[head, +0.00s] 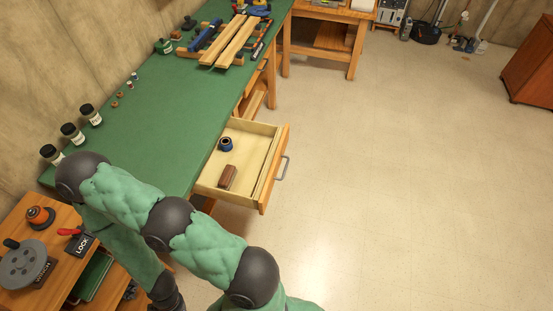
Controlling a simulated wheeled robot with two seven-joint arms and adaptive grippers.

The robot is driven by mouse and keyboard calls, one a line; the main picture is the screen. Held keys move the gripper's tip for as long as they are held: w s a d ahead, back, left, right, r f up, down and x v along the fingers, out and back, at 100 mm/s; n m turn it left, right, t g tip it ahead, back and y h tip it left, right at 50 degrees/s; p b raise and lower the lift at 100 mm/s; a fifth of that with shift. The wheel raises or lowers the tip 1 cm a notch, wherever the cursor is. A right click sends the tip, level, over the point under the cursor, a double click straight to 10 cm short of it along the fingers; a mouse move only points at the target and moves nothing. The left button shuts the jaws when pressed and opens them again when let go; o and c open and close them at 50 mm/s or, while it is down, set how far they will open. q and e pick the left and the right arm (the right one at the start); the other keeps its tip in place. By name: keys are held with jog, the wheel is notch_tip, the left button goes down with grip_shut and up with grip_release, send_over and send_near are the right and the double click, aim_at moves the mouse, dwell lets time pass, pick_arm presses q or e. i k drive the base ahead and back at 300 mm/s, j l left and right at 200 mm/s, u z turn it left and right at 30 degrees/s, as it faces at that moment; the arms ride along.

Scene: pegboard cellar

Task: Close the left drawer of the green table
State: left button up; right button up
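The green table (160,110) runs along the wall on the left, seen at an angle. One wooden drawer (258,152) stands pulled out from its front, with a light wood front panel and a grey bar handle (283,168). A small dark blue ring-shaped item (225,144) and a brown block (227,177) lie inside it. One of my arms, in a quilted green sleeve, bends across the lower left, over the table's near end and left of the open drawer. Neither gripper shows.
Planks (237,42) and tools lie at the table's far end. Dark jars (72,133) line the wall side. An orange-wood stand with a winch wheel (27,264) is at lower left. A wooden workbench (325,40) stands behind. Floor (390,180) right of the drawer is clear.

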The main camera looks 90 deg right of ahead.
aim_at(257, 153)
jog(key=z, duration=0.5)
jog(key=j+z, duration=0.1)
jog(key=z, duration=0.4)
jog(key=k+z, duration=0.1)
jog(key=z, duration=1.35)
jog(key=k+z, duration=0.1)
jog(key=z, duration=0.4)
jog(key=i+j, duration=0.5)
jog(key=i, duration=0.2)
jog(key=u, duration=0.05)
